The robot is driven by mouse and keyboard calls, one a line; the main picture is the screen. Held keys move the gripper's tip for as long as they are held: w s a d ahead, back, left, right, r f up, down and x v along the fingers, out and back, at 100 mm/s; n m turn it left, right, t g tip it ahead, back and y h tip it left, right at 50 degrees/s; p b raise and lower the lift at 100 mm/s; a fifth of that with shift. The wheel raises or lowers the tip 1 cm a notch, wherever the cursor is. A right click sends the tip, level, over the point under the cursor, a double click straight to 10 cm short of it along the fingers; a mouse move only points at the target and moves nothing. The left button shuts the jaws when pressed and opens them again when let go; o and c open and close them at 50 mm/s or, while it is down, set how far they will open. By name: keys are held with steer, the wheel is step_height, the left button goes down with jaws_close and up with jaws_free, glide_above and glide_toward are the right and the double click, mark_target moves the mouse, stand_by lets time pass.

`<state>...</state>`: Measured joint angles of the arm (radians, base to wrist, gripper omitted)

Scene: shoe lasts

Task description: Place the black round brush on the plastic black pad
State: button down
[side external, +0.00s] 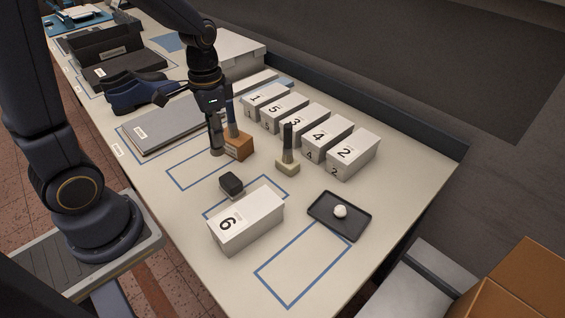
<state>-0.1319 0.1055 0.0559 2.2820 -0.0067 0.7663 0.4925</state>
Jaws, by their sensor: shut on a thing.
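My gripper (213,114) points down over the table and is shut on a dark upright rod, which looks like the black round brush (216,148). The brush's thick round end hangs at the bottom, close beside an orange-brown block; whether it touches the table or the block I cannot tell. The fingertips are small and dark here, so the exact grip is hard to see. The plastic black pad (320,209) is a flat, rimmed tray at the right front of the table, with a white ball (340,211) on it.
The orange-brown block (239,147) with a blue handle stands right of my gripper. A beige-based tool (287,164) stands upright. A small black block (231,183) and white box 6 (245,222) lie in front. Several numbered boxes (353,153) line the back. Blue shoes (135,95) lie left.

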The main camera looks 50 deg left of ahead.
steer(key=d+m, duration=0.1)
steer(key=d, duration=0.1)
glide_above(232, 178)
step_height(232, 178, down, 8)
steer(key=shift+s+d+r, duration=0.1)
steer(key=shift+r, duration=0.05)
steer(key=c, duration=1)
jaws_free()
steer(key=shift+o, duration=0.2)
step_height(232, 178, up, 12)
steer(key=s+d+r+n+t, duration=0.2)
steer(key=s+r+n+t, duration=0.2)
steer(key=s+r, duration=0.4)
steer(key=shift+s+d+r+t, duration=0.2)
steer(key=shift+d+r+t, duration=0.3)
steer(key=shift+t, duration=0.4)
